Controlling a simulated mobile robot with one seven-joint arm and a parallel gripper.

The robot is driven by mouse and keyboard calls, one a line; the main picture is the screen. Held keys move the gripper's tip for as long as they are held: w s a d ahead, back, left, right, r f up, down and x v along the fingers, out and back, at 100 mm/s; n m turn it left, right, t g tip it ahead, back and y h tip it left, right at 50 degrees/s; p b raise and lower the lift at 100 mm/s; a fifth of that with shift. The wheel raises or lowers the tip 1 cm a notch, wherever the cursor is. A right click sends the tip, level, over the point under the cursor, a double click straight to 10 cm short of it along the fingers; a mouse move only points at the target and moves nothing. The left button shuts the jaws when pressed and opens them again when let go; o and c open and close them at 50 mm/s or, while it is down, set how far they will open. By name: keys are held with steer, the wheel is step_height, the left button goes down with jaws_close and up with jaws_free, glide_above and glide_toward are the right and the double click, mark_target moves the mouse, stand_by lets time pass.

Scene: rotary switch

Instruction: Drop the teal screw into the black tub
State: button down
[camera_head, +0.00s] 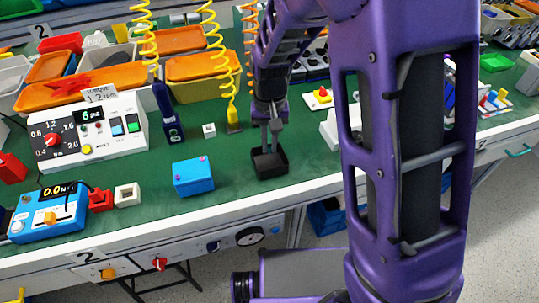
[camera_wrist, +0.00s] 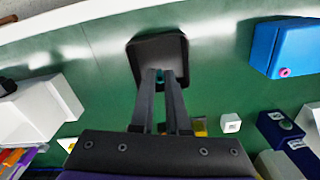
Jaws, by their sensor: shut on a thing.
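The black tub (camera_head: 270,163) is a small open square box on the green bench top. In the wrist view the tub (camera_wrist: 146,44) lies just past my fingertips. My gripper (camera_wrist: 160,76) is shut on the small teal screw (camera_wrist: 160,77), of which only a bit shows between the fingertips. In the head view my gripper (camera_head: 272,146) points down over the tub, its tips at or just above the opening. I cannot tell how far they are inside. The screw does not show in the head view.
A blue box (camera_head: 193,176) with pink knobs stands left of the tub. A small white cube (camera_head: 209,130) and a yellow-tipped hanging tool (camera_head: 234,120) are behind it. A white control box (camera_head: 87,137) stands farther left. The bench's front edge (camera_head: 230,213) is near; green surface around the tub is clear.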

mark_target(270, 148)
steer(key=shift+f+b, duration=0.35)
steer(key=shift+f, duration=1.65)
steer(key=shift+f, duration=0.15)
steer(key=c, duration=0.9)
jaws_free()
step_height(270, 148, up, 12)
steer(key=shift+r+p, duration=0.15)
steer(key=shift+p, duration=0.95)
steer(key=shift+s, duration=0.1)
